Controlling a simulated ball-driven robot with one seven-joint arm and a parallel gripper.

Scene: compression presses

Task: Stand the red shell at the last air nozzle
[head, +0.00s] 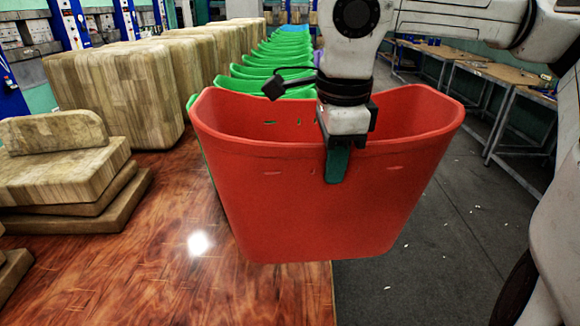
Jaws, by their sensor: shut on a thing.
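The red shell (290,195) is a large, open-topped red tub in the middle of the head view. My gripper (338,160) is shut on its near rim, with one green finger showing on the outside of the near wall. The other finger is hidden behind the wall. The shell hangs roughly upright, with its right part over the grey floor and its left part in front of the wood-grain surface. Whether its bottom touches anything cannot be told. I cannot make out an air nozzle for certain.
A row of green shells (262,72) runs away behind the red shell. Wooden blocks (115,95) and stacked boards (62,180) stand at the left on the glossy wood-grain surface (180,275). Workbenches (500,72) line the right side. The grey floor (440,270) at right is mostly clear.

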